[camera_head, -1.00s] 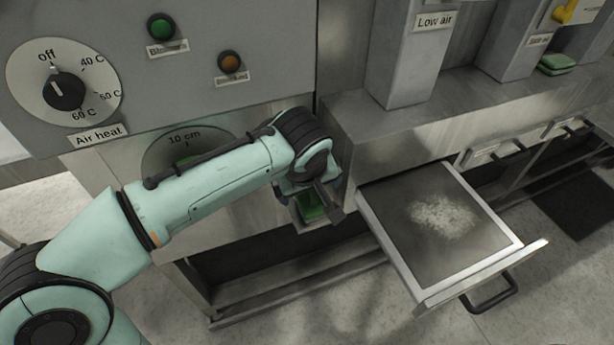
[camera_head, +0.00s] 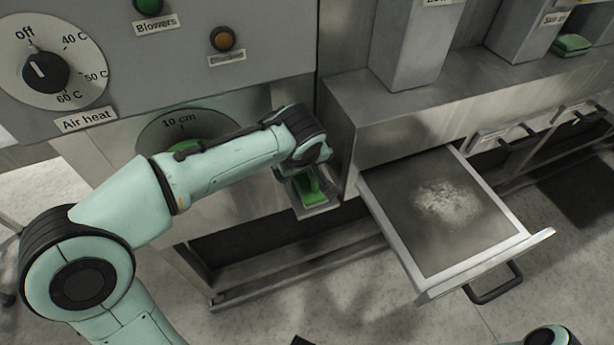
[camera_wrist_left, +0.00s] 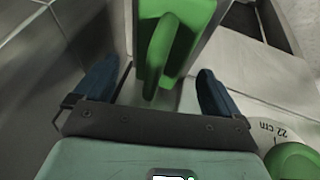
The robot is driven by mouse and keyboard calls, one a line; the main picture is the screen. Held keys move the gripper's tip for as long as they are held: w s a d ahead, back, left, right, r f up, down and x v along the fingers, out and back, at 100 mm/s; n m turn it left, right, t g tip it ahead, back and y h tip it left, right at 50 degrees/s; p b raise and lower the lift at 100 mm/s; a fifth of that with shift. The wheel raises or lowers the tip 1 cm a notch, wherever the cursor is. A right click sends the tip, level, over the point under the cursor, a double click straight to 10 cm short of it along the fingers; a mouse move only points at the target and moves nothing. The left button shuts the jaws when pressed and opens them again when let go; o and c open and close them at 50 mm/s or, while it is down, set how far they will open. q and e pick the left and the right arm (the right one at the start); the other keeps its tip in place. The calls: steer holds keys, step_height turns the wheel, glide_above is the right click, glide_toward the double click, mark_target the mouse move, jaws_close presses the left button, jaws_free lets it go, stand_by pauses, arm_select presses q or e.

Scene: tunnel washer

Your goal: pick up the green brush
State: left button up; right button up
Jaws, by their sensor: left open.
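The green brush (camera_head: 309,187) lies in a small metal holder (camera_head: 322,207) on the washer front, below and right of the 10 cm gauge. In the left wrist view its green handle (camera_wrist_left: 160,55) points toward my palm, with the wider green body above. My left gripper (camera_wrist_left: 155,86) is open, with one blue finger on each side of the handle and visible gaps between. In the head view the left wrist is over the holder and hides the fingers and part of the brush. No clear right gripper shows.
An open drawer (camera_head: 393,238) with pale powder juts out to the right of the holder. An air heat dial (camera_head: 45,70) and buttons sit on the panel above my arm. A green pad (camera_head: 571,44) lies on the ledge at far right.

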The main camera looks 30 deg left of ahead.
arm_select(q)
steer(key=shift+x, duration=1.2)
steer(key=c, duration=1.2)
steer(key=shift+r, duration=0.1)
steer(key=shift+c, duration=0.2)
steer(key=shift+d+r, duration=0.15)
steer(key=shift+r, duration=0.3)
steer(key=r, duration=0.6)
steer(key=shift+s+d+r, duration=0.2)
steer(key=s+d+b, duration=0.1)
steer(key=s+d, duration=1.1)
steer(key=d, duration=0.2)
steer(key=shift+s+d+f+b, duration=0.2)
steer(key=shift+s+d+b, duration=0.05)
steer(key=shift+b, duration=0.15)
